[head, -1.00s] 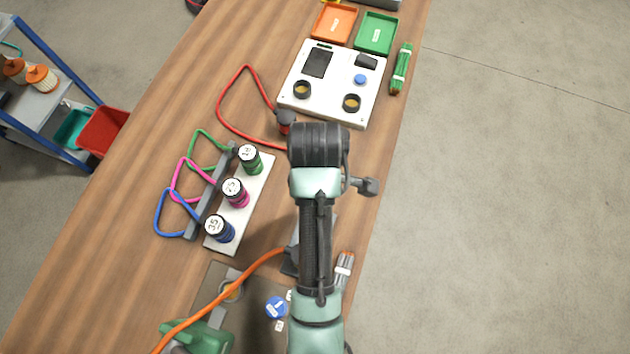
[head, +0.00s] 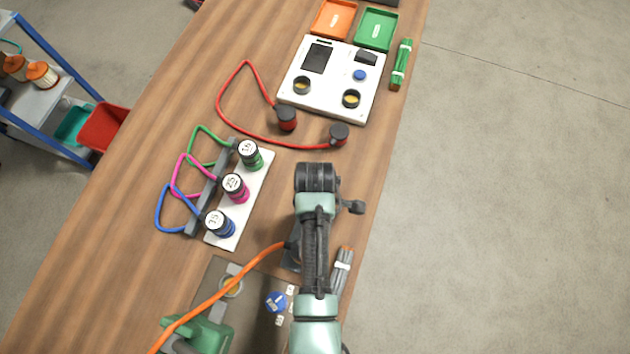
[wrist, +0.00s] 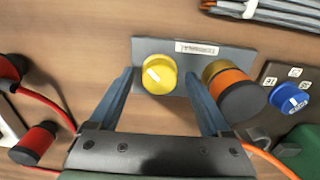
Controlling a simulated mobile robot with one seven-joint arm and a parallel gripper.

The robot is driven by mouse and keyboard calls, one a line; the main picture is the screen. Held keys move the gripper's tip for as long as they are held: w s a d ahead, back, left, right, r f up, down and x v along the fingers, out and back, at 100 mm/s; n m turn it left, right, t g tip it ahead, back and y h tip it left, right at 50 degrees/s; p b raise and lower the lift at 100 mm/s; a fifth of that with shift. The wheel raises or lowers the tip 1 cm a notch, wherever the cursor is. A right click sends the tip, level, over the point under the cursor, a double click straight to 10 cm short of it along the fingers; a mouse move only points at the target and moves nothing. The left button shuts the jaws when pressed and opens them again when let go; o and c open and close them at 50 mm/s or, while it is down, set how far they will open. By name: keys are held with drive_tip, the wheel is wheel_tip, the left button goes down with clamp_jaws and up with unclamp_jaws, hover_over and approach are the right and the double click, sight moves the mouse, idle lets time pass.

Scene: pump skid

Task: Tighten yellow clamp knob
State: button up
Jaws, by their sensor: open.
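The yellow clamp knob (wrist: 159,74) shows in the wrist view, round with a white pointer mark, on a grey labelled plate (wrist: 225,59). My gripper (wrist: 160,80) is open, with one blue-grey finger on each side of the knob in the picture. I cannot tell how far the fingertips are above the knob or whether they touch it. The right finger lies close to an orange and black cylindrical connector (wrist: 234,90). In the head view my arm hides the knob and the fingers; only a corner of the grey plate (head: 290,262) shows.
A blue knob (wrist: 289,98) and a green pump body (head: 198,335) with an orange cable lie nearby. Red connectors (head: 286,118) on a red cable lie beyond my arm. Grey rods (head: 342,268) lie at the right edge.

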clamp_jaws()
idle(0.4)
drive_tip(key=shift+m, duration=0.3)
drive_tip(key=m+p, duration=0.2)
drive_tip(key=m, duration=0.1)
drive_tip(key=shift+r+m, duration=0.15)
drive_tip(key=shift+m, duration=0.15)
drive_tip(key=m+p, duration=0.1)
drive_tip(key=m, duration=0.3)
drive_tip(key=shift+m+p, duration=0.3)
drive_tip(key=m+p, duration=0.1)
drive_tip(key=m, duration=0.3)
drive_tip(key=shift+m, duration=0.3)
drive_tip(key=shift+m+p, duration=0.4)
drive_tip(key=shift+m, duration=1.8)
